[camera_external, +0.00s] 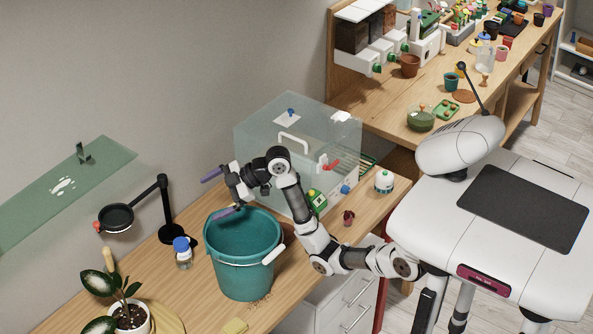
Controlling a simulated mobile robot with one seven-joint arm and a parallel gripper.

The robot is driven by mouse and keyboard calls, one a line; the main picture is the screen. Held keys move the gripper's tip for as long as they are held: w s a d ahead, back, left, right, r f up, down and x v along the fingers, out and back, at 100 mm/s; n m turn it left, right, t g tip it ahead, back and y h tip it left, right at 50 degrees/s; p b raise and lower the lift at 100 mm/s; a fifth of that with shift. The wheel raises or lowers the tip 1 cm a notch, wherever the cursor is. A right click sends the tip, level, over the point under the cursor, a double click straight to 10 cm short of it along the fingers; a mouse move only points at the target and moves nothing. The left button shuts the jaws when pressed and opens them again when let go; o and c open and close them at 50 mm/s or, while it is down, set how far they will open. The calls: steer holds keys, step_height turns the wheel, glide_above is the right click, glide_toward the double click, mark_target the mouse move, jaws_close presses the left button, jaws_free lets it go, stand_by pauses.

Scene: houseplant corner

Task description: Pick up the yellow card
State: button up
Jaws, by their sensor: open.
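A small flat yellow piece (236,326), which looks like the yellow card, lies on the wooden table at the bottom edge of the view, in front of the teal bucket. It is small, so I cannot tell its details. My gripper (218,193) is open, with its two purple fingers spread wide apart. It hangs over the bucket's rear left rim, well away from the yellow piece. I see nothing between the fingers.
The teal bucket (242,262) stands between my gripper and the yellow piece. A clear box (270,150) stands behind my arm. A blue-capped jar (182,254), a black magnifier stand (164,205) and a potted plant (130,316) are on the left.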

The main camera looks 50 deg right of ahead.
steer(key=w+d+f+m+h, duration=0.4)
steer(key=w+d+f+m, duration=0.4)
steer(key=w+d, duration=0.15)
steer(key=d+f+m+g+h, duration=0.1)
steer(key=d+f+m, duration=0.1)
steer(key=d+f, duration=0.1)
steer(key=d+f+m+g+h, duration=0.1)
steer(key=d+f+m+h, duration=0.1)
steer(key=d+f+m, duration=0.1)
steer(key=d+f+m+g+h, duration=0.1)
steer(key=d+f+m+g, duration=0.1)
steer(key=d+f, duration=0.3)
step_height(320, 180, down, 2)
steer(key=shift+d, duration=0.1)
steer(key=p+x, duration=0.2)
steer(key=x, duration=0.5)
steer(key=shift+d, duration=0.15)
steer(key=shift+c, duration=0.3)
steer(key=c, duration=0.9)
